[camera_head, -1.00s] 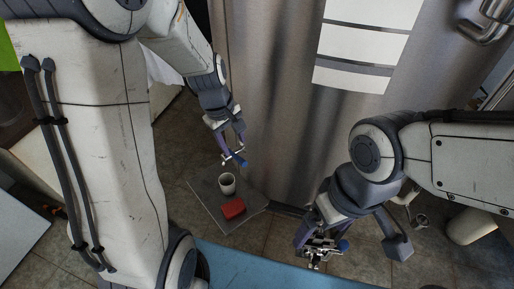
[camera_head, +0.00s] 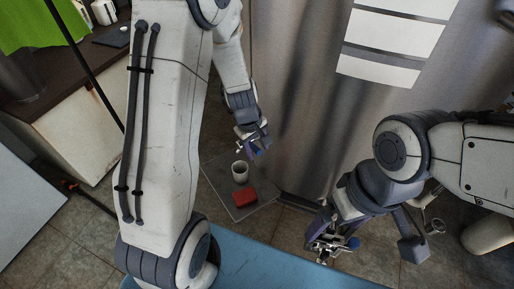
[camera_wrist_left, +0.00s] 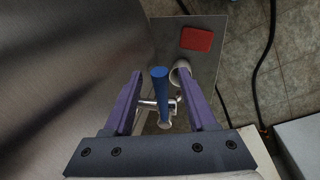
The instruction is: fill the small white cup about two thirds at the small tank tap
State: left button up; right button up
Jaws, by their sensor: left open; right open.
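The small white cup (camera_head: 240,172) stands upright on a grey plate (camera_head: 222,196) low beside the steel tank, next to a red block (camera_head: 245,198). My left gripper (camera_head: 253,147) is open just above and behind the cup. In the left wrist view a tap with a blue handle (camera_wrist_left: 160,82) and metal body (camera_wrist_left: 165,108) shows between its open fingers (camera_wrist_left: 160,85). The cup (camera_wrist_left: 180,70) is partly hidden behind the right-hand finger there; its contents cannot be told. My right gripper (camera_head: 330,245) is open and low in front of the tank, away from the cup.
The steel tank wall (camera_head: 305,100) rises behind the cup. A blue surface (camera_head: 270,268) lies at the front. A dark counter (camera_head: 105,60) with a green cloth (camera_head: 40,22) is at upper left. Dark hoses (camera_wrist_left: 258,70) run over the tiled floor beside the plate.

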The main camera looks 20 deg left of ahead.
pick_arm(q)
grip_shut()
dwell(1.3)
